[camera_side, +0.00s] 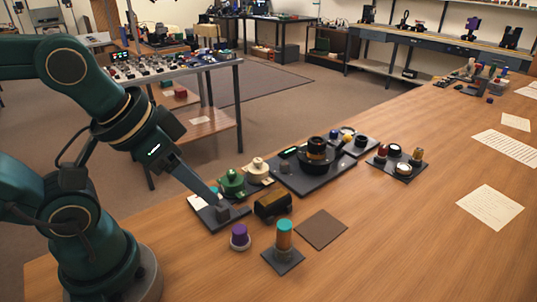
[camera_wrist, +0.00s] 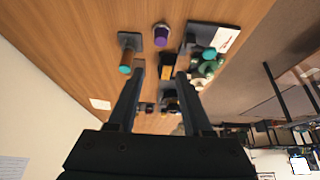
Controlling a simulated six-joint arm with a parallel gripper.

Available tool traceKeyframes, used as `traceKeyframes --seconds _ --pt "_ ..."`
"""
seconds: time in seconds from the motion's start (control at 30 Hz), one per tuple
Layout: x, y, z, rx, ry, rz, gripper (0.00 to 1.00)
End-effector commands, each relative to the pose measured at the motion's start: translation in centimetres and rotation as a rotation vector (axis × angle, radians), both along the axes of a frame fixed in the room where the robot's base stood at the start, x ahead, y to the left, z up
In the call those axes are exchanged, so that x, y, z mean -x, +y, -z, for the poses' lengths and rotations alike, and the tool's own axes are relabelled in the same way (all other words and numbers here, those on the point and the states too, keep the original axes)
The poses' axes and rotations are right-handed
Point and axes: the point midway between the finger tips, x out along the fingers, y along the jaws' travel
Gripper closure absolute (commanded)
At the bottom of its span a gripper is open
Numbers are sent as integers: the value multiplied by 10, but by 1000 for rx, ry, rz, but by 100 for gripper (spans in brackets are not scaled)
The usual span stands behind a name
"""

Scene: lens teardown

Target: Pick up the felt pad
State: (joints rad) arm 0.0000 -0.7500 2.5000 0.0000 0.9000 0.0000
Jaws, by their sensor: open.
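A flat brown square that looks like the felt pad (camera_side: 321,229) lies on the wooden table, right of a teal-topped cylinder (camera_side: 284,235). Nothing rests on it. My gripper (camera_side: 222,211) is low over a dark tray (camera_side: 205,222) at the left of the parts, well to the left of the pad. In the wrist view my gripper (camera_wrist: 160,72) shows two spread fingers with nothing held between them. I cannot make out the pad in that view; a finger may hide it.
A purple-topped knob (camera_side: 239,237) and a black-and-gold barrel (camera_side: 272,205) stand between my gripper and the pad. A green part (camera_side: 231,182), a cream part (camera_side: 257,170) and a dark lens fixture (camera_side: 315,160) stand behind. The table right of the pad is clear up to papers (camera_side: 490,207).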

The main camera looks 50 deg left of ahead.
Motion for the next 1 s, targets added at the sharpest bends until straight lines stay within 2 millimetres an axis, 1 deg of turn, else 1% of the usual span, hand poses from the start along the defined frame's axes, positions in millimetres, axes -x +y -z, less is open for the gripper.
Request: traceKeyframes --seconds 0.27,0.3,0.37,0.4,0.7,0.77,0.87,1.0 --pt "0 0 0 0 0 0 50" --pt "0 0 0 0 0 0 46" --pt "0 0 0 0 0 0 23" --pt "0 0 0 0 0 0 14" --pt "-1 0 -1 0 -5 0 14" --pt "-7 0 -7 0 -29 0 14" --pt "-17 0 -7 0 -11 1 14" --pt "-36 0 2 0 65 1 14"
